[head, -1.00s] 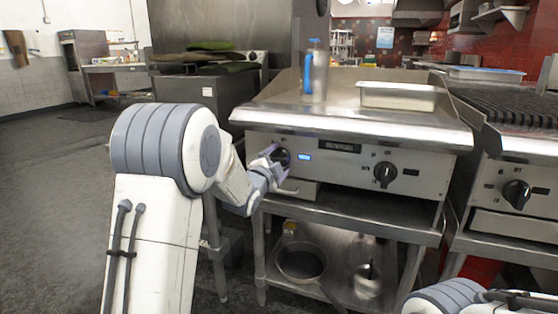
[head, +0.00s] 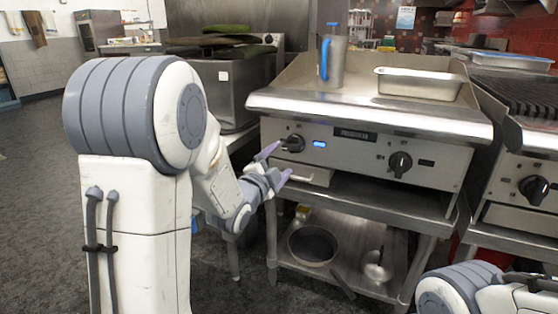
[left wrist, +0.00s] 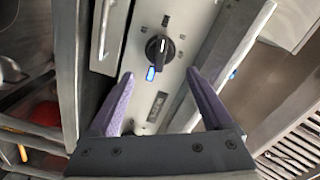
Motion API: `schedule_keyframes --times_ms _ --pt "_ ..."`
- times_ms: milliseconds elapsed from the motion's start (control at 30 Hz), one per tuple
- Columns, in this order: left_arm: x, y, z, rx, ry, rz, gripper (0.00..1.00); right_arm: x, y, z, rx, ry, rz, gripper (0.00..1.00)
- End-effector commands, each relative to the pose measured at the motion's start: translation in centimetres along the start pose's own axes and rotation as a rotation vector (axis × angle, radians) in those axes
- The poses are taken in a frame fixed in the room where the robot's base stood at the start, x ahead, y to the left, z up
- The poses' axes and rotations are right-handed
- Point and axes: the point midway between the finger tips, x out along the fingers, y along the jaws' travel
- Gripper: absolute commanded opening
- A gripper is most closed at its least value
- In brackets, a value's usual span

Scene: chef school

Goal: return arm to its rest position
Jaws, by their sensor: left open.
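My left arm comes in from the left in the head view. Its gripper (head: 280,163) is open and empty in front of the griddle (head: 360,113), just below and left of the left black knob (head: 293,143), apart from it. A blue light (head: 319,144) glows beside that knob. In the left wrist view the two purple fingers of the left gripper (left wrist: 158,80) are spread, with the knob (left wrist: 160,49) and blue light (left wrist: 151,74) ahead between them. Of my right arm only a part shows at the lower right; its gripper is out of view.
A metal pitcher with a blue handle (head: 332,62) and a steel pan (head: 418,84) stand on the griddle. A second knob (head: 399,163) is further right. A grill (head: 520,92) adjoins. The floor at left is clear.

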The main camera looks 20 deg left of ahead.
Motion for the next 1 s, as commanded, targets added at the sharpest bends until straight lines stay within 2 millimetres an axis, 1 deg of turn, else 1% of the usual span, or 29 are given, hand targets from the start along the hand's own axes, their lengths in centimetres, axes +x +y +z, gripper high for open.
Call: schedule_keyframes --times_ms 333,433,467,567,633,667,700,767,800,867,900,967,1000 --pt "0.1 0.0 0.0 -0.001 0.0 0.001 0.84 0.0 0.0 0.0 0.0 0.0 0.0 0.5" --pt "0.1 0.5 -0.7 -0.019 -0.004 0.028 0.84 -0.1 0.0 0.0 0.0 0.0 0.0 0.5" --pt "0.0 0.9 -1.1 -0.033 -0.008 0.047 0.84 -0.2 0.0 0.0 0.0 0.0 0.0 0.5" --pt "-0.4 3.2 -3.4 -0.111 -0.038 0.159 0.84 -0.6 0.0 0.0 0.0 0.0 0.0 0.5" --pt "-1.4 5.5 -5.5 -0.189 -0.08 0.273 0.84 -0.9 -0.1 -0.1 0.0 0.0 0.0 0.5" --pt "-2.1 6.6 -6.4 -0.224 -0.102 0.327 0.84 -1.1 -0.1 -0.1 0.0 0.0 0.0 0.5" --pt "-3.2 8.2 -7.7 -0.272 -0.138 0.401 0.84 -1.2 -0.1 -0.1 0.0 0.0 0.0 0.5" --pt "-5.3 10.3 -9.4 -0.338 -0.197 0.51 0.84 -1.5 -0.1 -0.1 0.0 0.0 0.0 0.5" --pt "-6.9 11.7 -10.5 -0.378 -0.243 0.582 0.84 -1.7 -0.1 -0.1 0.0 0.0 0.0 0.5" --pt "-9.8 13.6 -12.0 -0.432 -0.316 0.69 0.84 -2.0 -0.1 -0.1 0.0 0.0 0.0 0.5" --pt "-11.9 14.7 -12.9 -0.462 -0.368 0.759 0.84 -2.2 -0.2 -0.1 0.0 0.0 0.0 0.5" --pt "-15.3 16.0 -14.0 -0.49 -0.45 0.856 0.84 -2.4 -0.2 -0.1 0.0 0.0 0.0 0.5" --pt "-17.5 16.8 -14.5 -0.504 -0.507 0.914 0.84 -2.6 -0.2 -0.1 0.0 0.0 0.0 0.5"
